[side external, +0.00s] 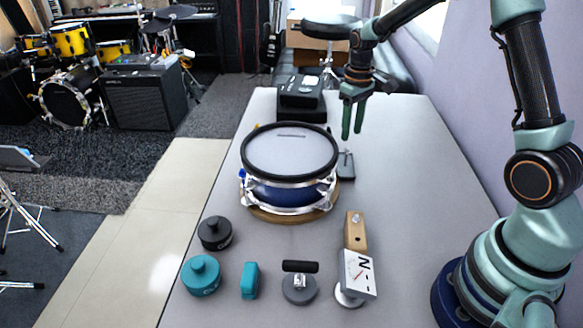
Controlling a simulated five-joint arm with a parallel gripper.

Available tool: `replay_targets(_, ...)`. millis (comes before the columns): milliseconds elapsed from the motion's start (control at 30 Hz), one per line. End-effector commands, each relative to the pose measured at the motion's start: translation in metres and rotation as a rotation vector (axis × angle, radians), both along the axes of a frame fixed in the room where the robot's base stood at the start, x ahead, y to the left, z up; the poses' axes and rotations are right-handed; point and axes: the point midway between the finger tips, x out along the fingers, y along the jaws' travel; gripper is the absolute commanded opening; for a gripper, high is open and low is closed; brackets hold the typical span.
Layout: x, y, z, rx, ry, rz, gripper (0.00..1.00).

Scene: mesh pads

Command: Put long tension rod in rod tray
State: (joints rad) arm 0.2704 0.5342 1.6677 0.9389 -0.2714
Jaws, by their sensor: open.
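No long tension rod can be told apart for certain in this view. A small dark flat piece (346,168) lies at the right edge of the drum, partly hidden by it; it may be the rod tray, but I cannot be sure. A thin upright part seems to stand at its far end. My gripper (352,134) points down above the table, just beyond this piece and right of the drum.
A blue drum with a pale mesh head (290,152) stands on a round wooden base (292,216). A black box (301,98) is behind it. In front are black and teal round pots, a teal block, a handled weight, a white marked block (358,275) and a wooden block (355,231).

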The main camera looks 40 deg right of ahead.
Motion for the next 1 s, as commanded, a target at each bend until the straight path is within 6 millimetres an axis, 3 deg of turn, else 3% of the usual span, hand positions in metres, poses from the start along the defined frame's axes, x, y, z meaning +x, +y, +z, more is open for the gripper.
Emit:
replay_targets(200,0.001,0.000,0.046,-0.001,-0.004,0.000,0.46)
replay_targets(600,-0.005,0.007,0.086,-0.006,-0.022,0.002,0.46)
replay_targets(767,-0.024,0.031,0.116,-0.022,-0.100,0.004,0.46)
replay_targets(1000,-0.071,0.072,0.150,-0.034,-0.250,0.004,0.46)
